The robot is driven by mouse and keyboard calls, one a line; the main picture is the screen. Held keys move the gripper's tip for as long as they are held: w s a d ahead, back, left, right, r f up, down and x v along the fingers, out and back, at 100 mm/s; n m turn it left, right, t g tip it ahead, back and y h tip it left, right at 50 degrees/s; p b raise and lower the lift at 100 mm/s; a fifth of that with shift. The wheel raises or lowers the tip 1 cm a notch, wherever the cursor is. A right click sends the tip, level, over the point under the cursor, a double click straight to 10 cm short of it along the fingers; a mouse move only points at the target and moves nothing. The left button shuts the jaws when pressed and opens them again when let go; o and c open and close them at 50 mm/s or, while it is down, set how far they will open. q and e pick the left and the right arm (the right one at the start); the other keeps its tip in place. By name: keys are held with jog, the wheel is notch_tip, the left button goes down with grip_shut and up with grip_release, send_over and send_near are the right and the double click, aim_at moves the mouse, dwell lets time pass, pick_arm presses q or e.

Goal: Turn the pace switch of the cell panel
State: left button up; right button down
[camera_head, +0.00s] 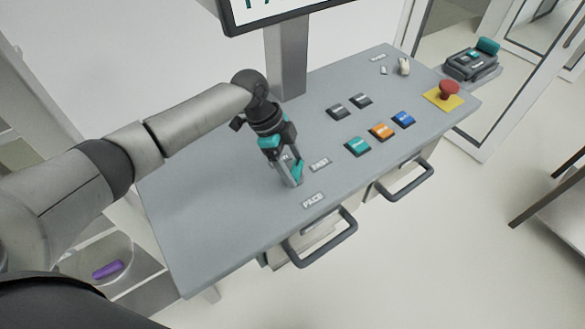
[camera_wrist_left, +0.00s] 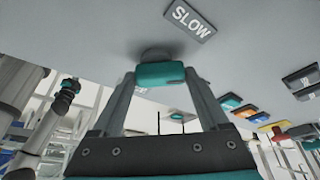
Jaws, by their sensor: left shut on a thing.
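The cell panel (camera_head: 215,205) is a grey sloped board with a PACE label (camera_head: 313,201) and a FAST label (camera_head: 320,164). My left gripper (camera_head: 292,180) reaches down to the panel just left of these labels. In the left wrist view, the pace switch (camera_wrist_left: 160,73) has a teal grip on a round grey base. The left gripper's two fingers (camera_wrist_left: 161,84) are shut on the grip, one on each side. A SLOW label (camera_wrist_left: 190,20) shows beside the switch. In the head view the fingers largely hide the switch. My right gripper is not in view.
Teal (camera_head: 358,147), orange (camera_head: 381,131) and blue (camera_head: 402,118) buttons lie to the right, with two dark ones behind. A red mushroom button (camera_head: 449,89) sits on a yellow plate at the far right. A screen post (camera_head: 287,60) rises behind. Handles (camera_head: 322,245) project from the front edge.

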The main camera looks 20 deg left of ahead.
pick_arm(q)
jog(key=m+g+b, duration=0.1)
jog(key=m, duration=0.1)
jog(key=m+b, duration=0.2)
jog(key=shift+w+d+f+m+g, duration=0.1)
jog(key=shift+w+d+m+g, duration=0.05)
jog(key=shift+m+g, duration=0.2)
jog(key=shift+m+g+y+b, duration=0.4)
jog(key=shift+m+g+b, duration=0.4)
jog(key=shift+m, duration=0.75)
jog(key=o, duration=1.2)
jog(key=shift+o, duration=0.2)
